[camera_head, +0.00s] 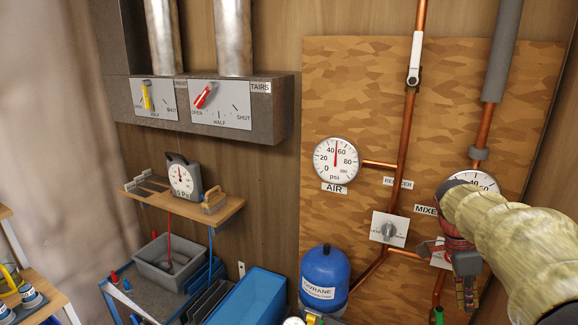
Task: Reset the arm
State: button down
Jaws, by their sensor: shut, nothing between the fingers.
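My arm, in a pale sleeve-like cover, reaches in from the right edge of the head view. My gripper (466,292) points down in front of the right part of the wooden panel and is shut with nothing visible in it. It hides part of a white plate beside the label MIXE and the pipework behind it. The arm also covers the lower part of the right gauge (472,180). I cannot tell whether the gripper touches anything.
A dial plate (389,230) and AIR gauge (336,160) are left of my gripper. Copper pipes (401,145) run up the panel (340,85). A blue tank (324,277) stands below. At left are a shelf (150,200), blue bins (247,300) and a lever box (285,110).

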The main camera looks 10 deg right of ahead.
jog(key=s+a+f+n+t+y+b, duration=0.1)
jog(key=s+a+n+t, duration=0.1)
jog(key=a+n, duration=0.5)
jog(key=s+a+n+t+y+b, duration=0.1)
jog(key=s+a+n+t, duration=0.2)
jog(key=a, duration=1)
jog(key=s+a+f+n+t+y+b, duration=0.1)
jog(key=s+a+n, duration=0.4)
jog(key=a+n, duration=0.5)
jog(key=shift+s+a+f+n+t, duration=0.15)
jog(key=shift+s+f+n+t, duration=0.4)
jog(key=shift+n, duration=0.95)
